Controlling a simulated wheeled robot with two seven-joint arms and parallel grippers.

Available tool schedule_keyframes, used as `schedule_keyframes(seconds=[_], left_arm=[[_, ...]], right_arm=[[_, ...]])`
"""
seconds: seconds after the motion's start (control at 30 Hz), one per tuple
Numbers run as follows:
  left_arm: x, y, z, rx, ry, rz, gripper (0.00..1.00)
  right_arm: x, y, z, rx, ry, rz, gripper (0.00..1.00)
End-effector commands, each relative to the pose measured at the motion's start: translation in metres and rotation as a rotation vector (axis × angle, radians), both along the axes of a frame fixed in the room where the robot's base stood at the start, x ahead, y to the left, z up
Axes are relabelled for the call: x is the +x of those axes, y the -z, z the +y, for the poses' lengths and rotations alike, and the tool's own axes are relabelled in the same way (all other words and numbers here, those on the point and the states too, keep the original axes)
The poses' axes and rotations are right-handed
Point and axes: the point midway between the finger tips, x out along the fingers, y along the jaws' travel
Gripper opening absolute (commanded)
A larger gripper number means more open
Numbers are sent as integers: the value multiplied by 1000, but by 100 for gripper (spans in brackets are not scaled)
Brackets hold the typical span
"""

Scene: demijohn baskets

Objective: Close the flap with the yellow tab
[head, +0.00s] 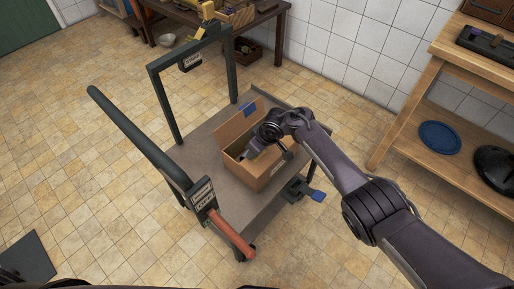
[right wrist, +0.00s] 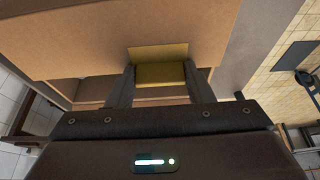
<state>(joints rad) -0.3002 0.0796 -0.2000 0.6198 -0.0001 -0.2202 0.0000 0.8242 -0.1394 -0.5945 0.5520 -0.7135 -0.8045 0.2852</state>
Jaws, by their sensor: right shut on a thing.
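An open cardboard box (head: 262,178) stands on the grey cart deck. Its flap with a blue tab (head: 249,109) stands up at the back left. My right gripper (head: 245,156) reaches down over the box. In the right wrist view, my right gripper (right wrist: 160,80) is shut on the yellow tab (right wrist: 161,74), which sits at the edge of a cardboard flap (right wrist: 130,30). The yellow tab is hidden behind my arm in the head view. My left gripper is not in view.
The cart (head: 215,130) has dark upright frames and a red-gripped handle (head: 231,236) at the front. A wooden shelf unit (head: 420,90) stands at the right, with a blue plate (head: 440,138) on it. The tiled floor at the left is mostly clear.

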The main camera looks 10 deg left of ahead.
Motion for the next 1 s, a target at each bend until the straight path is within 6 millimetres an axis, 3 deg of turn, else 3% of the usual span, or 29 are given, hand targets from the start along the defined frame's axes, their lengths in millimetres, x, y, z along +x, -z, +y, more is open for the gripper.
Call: schedule_keyframes(seconds=[0.07, 0.1, 0.27, 0.67, 1.0], left_arm=[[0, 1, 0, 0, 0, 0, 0], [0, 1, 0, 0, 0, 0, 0], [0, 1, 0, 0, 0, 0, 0], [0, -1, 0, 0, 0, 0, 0], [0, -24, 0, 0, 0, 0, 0]], right_arm=[[-2, 4, 0, 1, 0, 5, 6], [-2, 4, 0, 1, 0, 5, 49], [-1, 3, 0, 0, 0, 4, 69], [0, -2, -1, 0, 1, 0, 69], [-10, -44, -13, 2, 0, 0, 69]])
